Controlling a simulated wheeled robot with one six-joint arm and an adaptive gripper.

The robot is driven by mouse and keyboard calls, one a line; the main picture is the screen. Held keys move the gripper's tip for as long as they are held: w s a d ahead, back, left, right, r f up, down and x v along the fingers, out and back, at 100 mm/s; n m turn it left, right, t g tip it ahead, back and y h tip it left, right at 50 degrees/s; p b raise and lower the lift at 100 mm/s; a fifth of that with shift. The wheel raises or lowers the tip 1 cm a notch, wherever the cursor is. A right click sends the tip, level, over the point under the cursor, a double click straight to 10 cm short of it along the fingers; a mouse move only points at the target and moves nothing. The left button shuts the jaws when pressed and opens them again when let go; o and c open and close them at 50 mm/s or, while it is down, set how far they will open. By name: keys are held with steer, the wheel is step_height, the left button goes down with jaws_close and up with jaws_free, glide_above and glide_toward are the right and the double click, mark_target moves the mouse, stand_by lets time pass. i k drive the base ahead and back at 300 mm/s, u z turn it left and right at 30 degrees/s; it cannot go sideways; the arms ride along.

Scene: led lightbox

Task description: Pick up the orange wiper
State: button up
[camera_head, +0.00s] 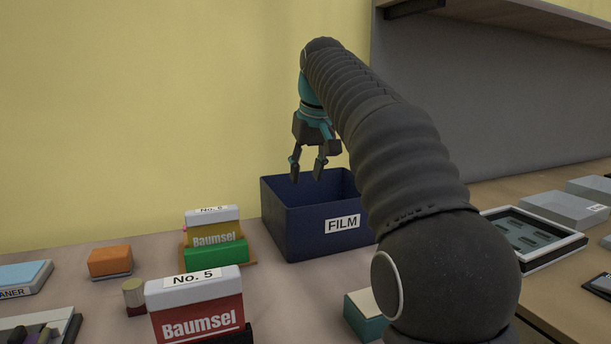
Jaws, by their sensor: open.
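The orange wiper (110,261) looks like a small orange block on a thin dark base. It lies on the table at the left, between the blue-topped box and the Baumsel boxes. My gripper (306,178) hangs pointing down above the dark blue FILM bin (297,229), well to the right of the wiper and higher up. Its two fingers are apart and nothing shows between them. My arm covers the right part of the bin.
Baumsel boxes No. 6 (213,239) and No. 5 (203,316) stand right of the wiper. A small round stub (134,298) stands just in front of it. A blue-topped box (22,275) lies left.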

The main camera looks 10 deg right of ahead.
mark_target(113, 262)
steer(key=k, duration=1)
